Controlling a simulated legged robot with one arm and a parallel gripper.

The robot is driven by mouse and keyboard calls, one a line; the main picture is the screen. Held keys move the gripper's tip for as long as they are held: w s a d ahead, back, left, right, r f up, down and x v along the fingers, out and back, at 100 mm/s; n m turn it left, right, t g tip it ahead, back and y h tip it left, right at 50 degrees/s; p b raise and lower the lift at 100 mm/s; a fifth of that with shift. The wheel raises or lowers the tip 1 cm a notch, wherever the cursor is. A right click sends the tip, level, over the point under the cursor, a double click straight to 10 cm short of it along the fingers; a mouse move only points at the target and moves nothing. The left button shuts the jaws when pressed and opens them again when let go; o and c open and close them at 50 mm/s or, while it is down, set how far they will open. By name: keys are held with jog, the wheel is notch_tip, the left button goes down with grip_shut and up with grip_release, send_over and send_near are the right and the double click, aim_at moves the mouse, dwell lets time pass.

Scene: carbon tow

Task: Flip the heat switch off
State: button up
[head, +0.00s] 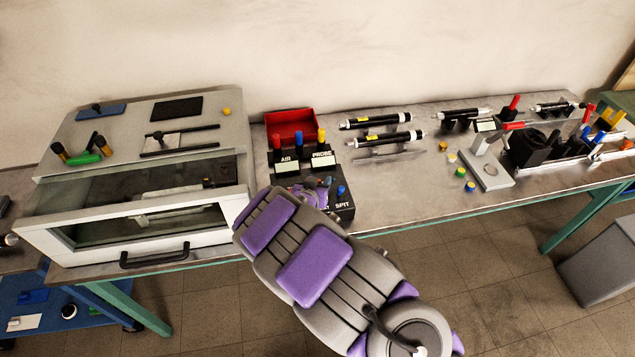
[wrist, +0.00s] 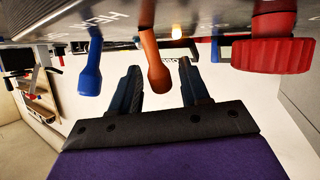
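The black control box (head: 345,213) has labels AIR, PROBE and SPIT; another label ending in "AT" is partly hidden by my arm. My gripper (head: 312,192) is over the front of the box. In the wrist view, my gripper (wrist: 160,88) is open, with two dark fingers apart. An orange switch lever (wrist: 155,62) shows between the fingers, seemingly the heat switch; its contact with them cannot be told. A blue lever (wrist: 90,65) is to its left, also visible beside SPIT in the head view (head: 341,190). A red knob (wrist: 275,45) is to its right.
A red bin (head: 291,122) stands behind the box. A grey glass-fronted machine (head: 215,130) is close on the left. Black cylinders (head: 385,140) and small fixtures lie to the right on the metal bench (head: 400,190), which has bare room in the middle.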

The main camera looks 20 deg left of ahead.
jog(key=shift+c, duration=1.4)
jog(key=shift+a, duration=0.1)
grip_shut()
jog(key=shift+f, duration=0.1)
jog(key=shift+s+d+t, duration=0.2)
jog(key=shift+t, duration=0.1)
jog(key=shift+s+d+m+t+y, duration=0.2)
jog(key=shift+s+m+t+y, duration=0.2)
jog(key=shift+t, duration=0.4)
jog(key=shift+s+d+m+t+y, duration=0.25)
jog(key=shift+m+t, duration=0.25)
jog(key=shift+t, duration=0.3)
jog(key=shift+a, duration=0.1)
jog(key=shift+o, duration=1.6)
grip_release()
jog(key=shift+r, duration=0.2)
